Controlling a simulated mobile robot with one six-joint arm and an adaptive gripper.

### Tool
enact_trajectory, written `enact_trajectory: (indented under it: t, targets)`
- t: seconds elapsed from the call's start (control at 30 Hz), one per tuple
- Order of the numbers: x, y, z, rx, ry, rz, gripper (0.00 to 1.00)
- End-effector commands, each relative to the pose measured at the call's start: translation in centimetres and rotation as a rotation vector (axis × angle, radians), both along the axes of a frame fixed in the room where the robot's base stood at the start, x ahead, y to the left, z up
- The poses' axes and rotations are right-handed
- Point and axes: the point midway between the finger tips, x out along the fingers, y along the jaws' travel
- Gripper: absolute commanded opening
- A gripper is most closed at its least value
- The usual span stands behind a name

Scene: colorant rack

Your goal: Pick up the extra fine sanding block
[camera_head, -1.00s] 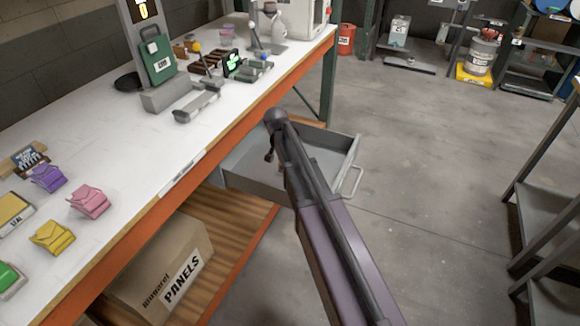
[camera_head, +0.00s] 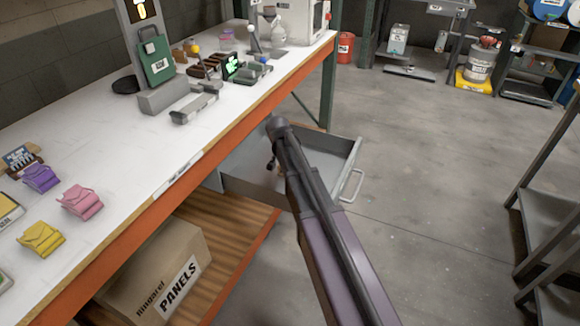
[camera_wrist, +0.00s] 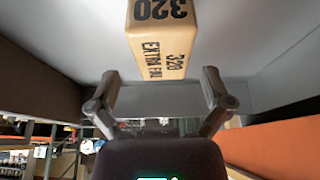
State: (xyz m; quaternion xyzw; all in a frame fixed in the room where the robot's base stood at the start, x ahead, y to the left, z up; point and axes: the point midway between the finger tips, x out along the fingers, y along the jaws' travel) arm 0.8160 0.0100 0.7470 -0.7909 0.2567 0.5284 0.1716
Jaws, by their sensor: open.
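The extra fine sanding block (camera_wrist: 160,42) is tan with black "320" and "EXTRA FINE" lettering. In the wrist view it is at the top centre, inside the grey drawer (camera_head: 331,183). My gripper (camera_wrist: 157,76) is open, with one finger on each side of the block's near end in the picture. No contact shows, and I cannot tell the exact gap. In the head view my gripper (camera_head: 271,160) is over the open drawer, and the block is hidden there.
The drawer walls are close around my gripper. The white workbench (camera_head: 110,170) with an orange edge runs along the left, holding small coloured bags. A cardboard box (camera_head: 160,275) sits on the shelf below. The floor right of the drawer is clear, with a rack at far right.

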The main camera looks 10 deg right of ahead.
Motion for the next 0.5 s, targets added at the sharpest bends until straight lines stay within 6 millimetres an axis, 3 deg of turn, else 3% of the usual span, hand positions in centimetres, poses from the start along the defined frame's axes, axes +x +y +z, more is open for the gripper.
enact_trajectory:
  t: [0.5]
  targets:
    - [1.1, -0.5, -3.0, 0.000, 0.000, 0.000, 1.00]
